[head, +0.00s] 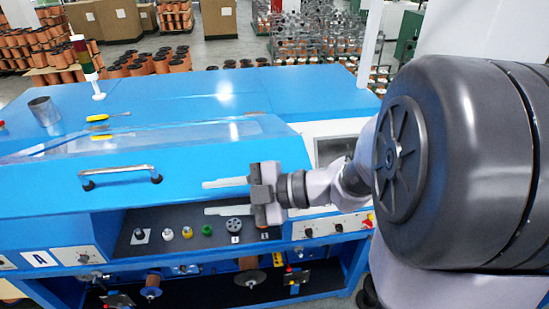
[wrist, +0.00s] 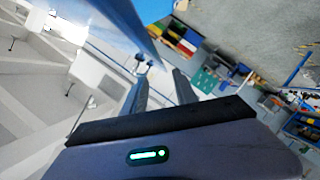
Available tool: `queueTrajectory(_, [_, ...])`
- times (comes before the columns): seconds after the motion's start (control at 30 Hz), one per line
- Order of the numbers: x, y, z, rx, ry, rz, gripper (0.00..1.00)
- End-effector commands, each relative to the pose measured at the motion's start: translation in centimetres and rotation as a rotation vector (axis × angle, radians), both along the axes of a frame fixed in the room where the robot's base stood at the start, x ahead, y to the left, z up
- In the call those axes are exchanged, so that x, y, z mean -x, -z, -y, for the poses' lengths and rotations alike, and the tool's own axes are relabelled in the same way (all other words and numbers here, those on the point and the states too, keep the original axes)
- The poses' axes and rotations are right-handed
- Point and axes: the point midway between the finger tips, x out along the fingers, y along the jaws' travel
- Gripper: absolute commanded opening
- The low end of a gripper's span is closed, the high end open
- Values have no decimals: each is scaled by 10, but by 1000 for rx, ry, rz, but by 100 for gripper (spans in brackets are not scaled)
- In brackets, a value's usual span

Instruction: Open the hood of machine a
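A silver bar handle (head: 118,172) with dark mounts is on the hood's front. My gripper (head: 225,196) is right of the handle and apart from it, by the hood's right front. Its two pale fingers are spread with nothing between them. The open fingers also show in the wrist view (wrist: 160,88), with a blue surface beyond, probably the hood.
Below the hood is a dark panel with knobs (head: 187,232) and spools under it. A metal cup (head: 44,111) and a yellow-handled tool (head: 98,117) lie on top at left. A signal light pole (head: 86,65) stands behind. Copper spools fill the floor beyond.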

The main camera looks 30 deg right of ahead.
Motion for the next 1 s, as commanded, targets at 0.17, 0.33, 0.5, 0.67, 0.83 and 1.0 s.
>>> queueTrajectory(0.17, [5,-7,15,0,1,2,34])
queueTrajectory(0.33, [10,-13,30,1,1,1,34])
queueTrajectory(0.5, [15,-20,45,0,2,2,34])
queueTrajectory(0.67, [20,-25,58,1,1,1,34])
queueTrajectory(0.83, [25,-32,73,1,1,1,34])
queueTrajectory(1.0, [30,-38,87,-1,1,1,34])
